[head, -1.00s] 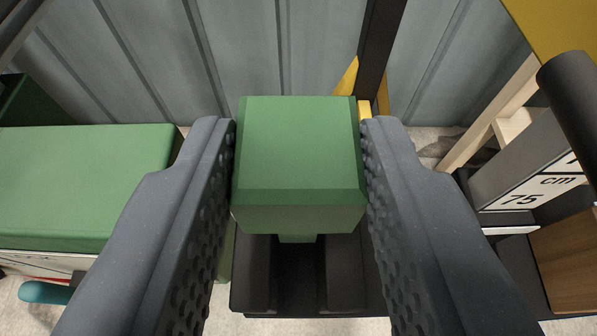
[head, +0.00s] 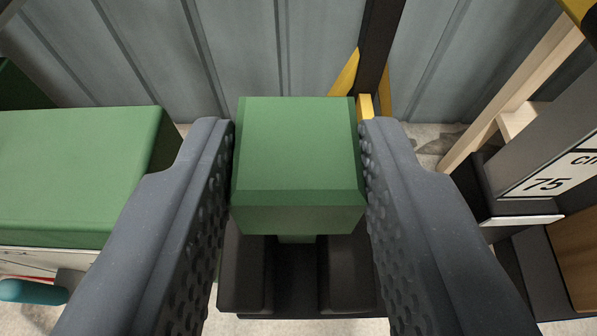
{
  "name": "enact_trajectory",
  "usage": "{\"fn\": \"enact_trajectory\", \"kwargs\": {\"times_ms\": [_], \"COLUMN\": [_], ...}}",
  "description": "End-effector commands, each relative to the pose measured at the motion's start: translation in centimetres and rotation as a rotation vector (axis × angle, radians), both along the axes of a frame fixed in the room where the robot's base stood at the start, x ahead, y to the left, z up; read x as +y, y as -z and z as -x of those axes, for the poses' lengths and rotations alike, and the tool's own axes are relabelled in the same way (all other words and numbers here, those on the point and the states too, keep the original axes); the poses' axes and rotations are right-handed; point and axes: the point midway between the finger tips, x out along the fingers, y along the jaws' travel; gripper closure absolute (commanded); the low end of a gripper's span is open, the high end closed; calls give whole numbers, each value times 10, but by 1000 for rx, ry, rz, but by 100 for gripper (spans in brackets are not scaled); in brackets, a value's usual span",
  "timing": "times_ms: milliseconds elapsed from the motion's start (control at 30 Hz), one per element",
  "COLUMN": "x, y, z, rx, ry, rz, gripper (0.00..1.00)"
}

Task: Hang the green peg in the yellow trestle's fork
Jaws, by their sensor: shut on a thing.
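The green peg (head: 297,150) is a block with bevelled edges, with a narrower part (head: 297,239) below it. My gripper (head: 298,128) is shut on it, one textured finger on each side. Below the peg is a black two-pronged piece (head: 247,275) with a gap between its prongs, which looks like the fork. The narrow part lines up with this gap; I cannot tell whether it is in it or above it. Yellow parts of the trestle (head: 344,73) show behind the peg, beside a dark slanted post (head: 381,40). The peg hides the rest.
A large green box (head: 75,175) stands at left, with a teal object (head: 30,291) below it. A grey corrugated wall (head: 240,50) closes the back.

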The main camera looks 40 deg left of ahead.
Motion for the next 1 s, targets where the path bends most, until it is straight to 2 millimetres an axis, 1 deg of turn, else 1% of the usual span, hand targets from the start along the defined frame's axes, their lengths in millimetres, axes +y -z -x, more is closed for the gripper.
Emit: {"fn": "enact_trajectory", "kwargs": {"times_ms": [1000], "x": [0], "y": [22], "z": [0], "rx": [1], "ry": [-1], "rz": [-1], "gripper": [90]}}
